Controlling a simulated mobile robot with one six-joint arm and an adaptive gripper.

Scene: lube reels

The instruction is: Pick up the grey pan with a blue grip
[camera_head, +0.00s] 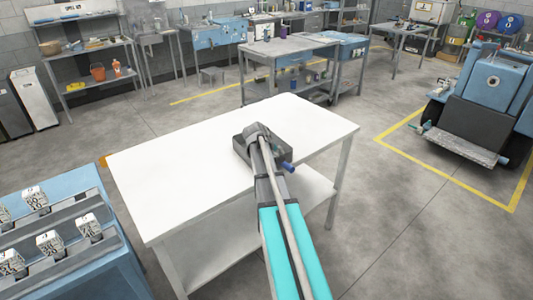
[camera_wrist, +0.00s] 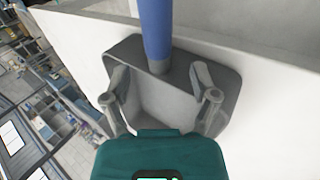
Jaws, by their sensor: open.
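A grey pan (camera_head: 241,147) sits on the white table (camera_head: 190,150), and its blue grip (camera_head: 288,167) sticks out to the right. My gripper (camera_head: 254,133) is over the pan, and my arm hides part of it. In the wrist view the pan (camera_wrist: 170,103) lies under the open fingers of my gripper (camera_wrist: 160,85), one finger to each side of its middle. The blue grip (camera_wrist: 157,30) runs up from the pan to the top edge, beyond the fingers. Nothing is between the fingertips that I can see held. Whether the fingers touch the pan is unclear.
The rest of the white tabletop is bare. A blue rack (camera_head: 110,235) with several labelled blocks stands at the lower left. A grey workbench (camera_head: 290,45) stands behind the table. A blue machine (camera_head: 490,85) is parked at the right, with open floor between.

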